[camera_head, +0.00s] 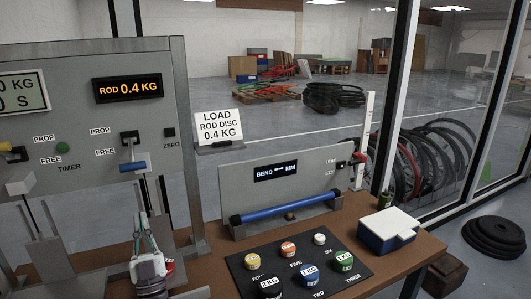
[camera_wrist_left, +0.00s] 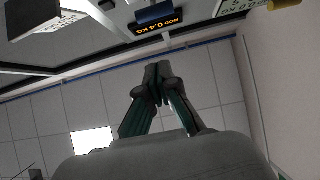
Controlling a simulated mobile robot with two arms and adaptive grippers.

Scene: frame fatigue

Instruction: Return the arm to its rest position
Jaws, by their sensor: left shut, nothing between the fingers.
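My left gripper (camera_head: 141,218) stands low at the left of the head view, in front of the grey test panel (camera_head: 95,185). Its teal fingers point up and are closed together with nothing between them. In the left wrist view the closed fingertips (camera_wrist_left: 157,82) show in the middle, with the ceiling behind and the panel's rod display (camera_wrist_left: 158,26) above them in the picture. The fingers look apart from the panel. The rest of the left arm is mostly out of the picture. My right gripper is in neither view.
A blue-handled lever (camera_head: 133,166) sticks out of the panel just above the gripper. Right of it are a bend gauge with a blue bar (camera_head: 285,211), a black mat with several coloured discs (camera_head: 330,288) and a blue-and-white box (camera_head: 389,232) on the wooden bench (camera_head: 420,246).

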